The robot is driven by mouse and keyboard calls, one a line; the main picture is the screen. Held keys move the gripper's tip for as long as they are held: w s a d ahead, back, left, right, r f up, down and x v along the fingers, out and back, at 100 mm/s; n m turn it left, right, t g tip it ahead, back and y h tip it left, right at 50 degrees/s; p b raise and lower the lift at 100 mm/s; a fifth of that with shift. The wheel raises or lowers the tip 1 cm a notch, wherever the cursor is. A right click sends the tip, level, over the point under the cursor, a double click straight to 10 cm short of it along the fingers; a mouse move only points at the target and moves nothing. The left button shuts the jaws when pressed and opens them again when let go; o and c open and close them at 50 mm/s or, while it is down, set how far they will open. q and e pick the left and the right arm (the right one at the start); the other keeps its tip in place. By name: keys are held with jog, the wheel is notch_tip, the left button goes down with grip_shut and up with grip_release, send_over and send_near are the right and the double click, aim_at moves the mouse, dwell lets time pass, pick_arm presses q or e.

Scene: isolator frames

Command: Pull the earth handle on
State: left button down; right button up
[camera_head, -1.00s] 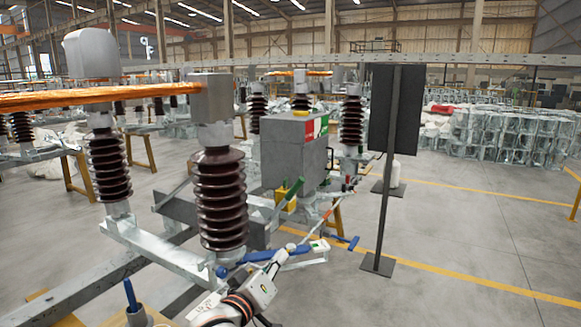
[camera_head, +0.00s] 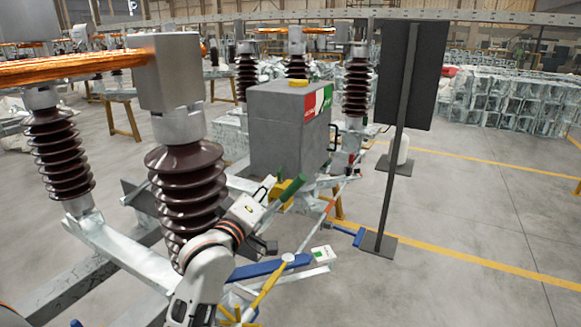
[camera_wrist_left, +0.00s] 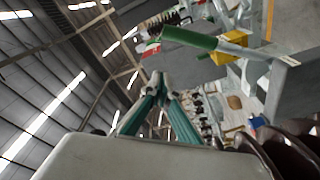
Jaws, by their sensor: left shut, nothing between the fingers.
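The handle with a green grip (camera_head: 290,188) sticks up at a slant beside a yellow block, in front of the grey cabinet (camera_head: 275,140). I take it as the earth handle. It also shows at the top of the left wrist view (camera_wrist_left: 188,38), beside a yellow part (camera_wrist_left: 232,42). My left gripper (camera_head: 265,187) is just left of the green grip in the head view. In the left wrist view its fingers (camera_wrist_left: 162,82) are shut and empty, below and apart from the grip. My right gripper is not in view.
A brown ribbed insulator (camera_head: 190,190) stands close behind my left arm. A blue lever (camera_head: 270,268) and a yellow lever (camera_head: 265,287) lie low in front. A dark panel on a post (camera_head: 392,190) stands right. Floor farther right is clear.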

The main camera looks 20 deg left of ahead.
pick_arm(q)
jog(key=w, duration=0.7)
jog(key=w+r, duration=0.1)
jog(key=w, duration=0.2)
jog(key=shift+w+a, duration=0.2)
jog(key=shift+a, duration=0.05)
jog(key=d+f, duration=0.1)
jog(key=s+d+f, duration=0.1)
jog(key=d, duration=0.1)
jog(key=shift+f, duration=0.2)
jog(key=shift+d, duration=0.1)
